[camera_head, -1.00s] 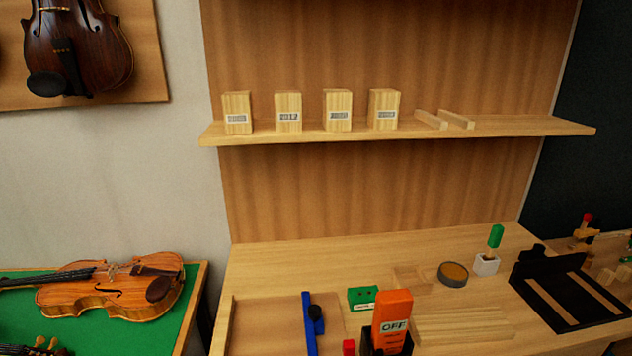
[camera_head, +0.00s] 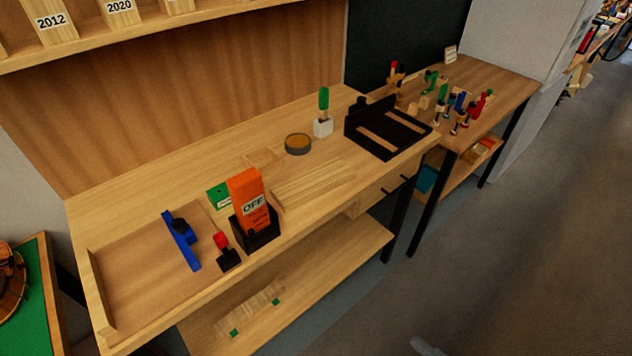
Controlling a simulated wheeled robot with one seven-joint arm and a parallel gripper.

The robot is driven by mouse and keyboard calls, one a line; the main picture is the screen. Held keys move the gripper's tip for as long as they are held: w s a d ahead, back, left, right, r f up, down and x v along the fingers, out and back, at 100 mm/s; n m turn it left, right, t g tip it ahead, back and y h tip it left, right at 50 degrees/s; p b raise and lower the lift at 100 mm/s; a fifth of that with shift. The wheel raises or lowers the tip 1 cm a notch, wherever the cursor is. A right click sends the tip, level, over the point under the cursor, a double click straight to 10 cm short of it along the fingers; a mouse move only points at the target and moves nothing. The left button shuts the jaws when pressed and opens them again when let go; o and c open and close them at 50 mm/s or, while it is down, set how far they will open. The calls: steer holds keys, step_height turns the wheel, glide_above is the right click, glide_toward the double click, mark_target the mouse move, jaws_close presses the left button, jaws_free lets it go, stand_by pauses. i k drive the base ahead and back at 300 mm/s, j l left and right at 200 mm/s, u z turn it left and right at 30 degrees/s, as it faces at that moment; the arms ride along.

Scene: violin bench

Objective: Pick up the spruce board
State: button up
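A pale, flat wooden board with long grain lines (camera_head: 314,186) lies on the workbench, right of the orange box; it looks like the spruce board, but no label on it can be read. Pale upright wood blocks stand on the wall shelf at top left; one block (camera_head: 50,20) reads 2012 and another block (camera_head: 119,9) reads 2020. The tops of these blocks are cut off or near the picture's edge.
On the workbench (camera_head: 150,190) are an orange box marked OFF (camera_head: 250,190) in a black holder, a blue tool (camera_head: 181,240), a green box (camera_head: 219,195), a round tin (camera_head: 298,144) and a black fixture (camera_head: 390,128). Several clamps stand on the right table (camera_head: 500,85). The floor (camera_head: 480,240) at right is clear.

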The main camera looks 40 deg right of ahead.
mark_target(298, 191)
steer(key=i+l, duration=0.1)
steer(key=l, duration=0.4)
steer(key=i+l, duration=0.15)
steer(key=l, duration=0.35)
steer(key=i+l, duration=0.1)
steer(key=l, duration=0.4)
steer(key=i+l+u, duration=0.1)
steer(key=l, duration=0.4)
steer(key=i+l, duration=0.15)
steer(key=l, duration=0.4)
steer(key=i+l, duration=0.1)
steer(key=l, duration=0.4)
steer(key=i+l, duration=0.1)
steer(key=l, duration=0.4)
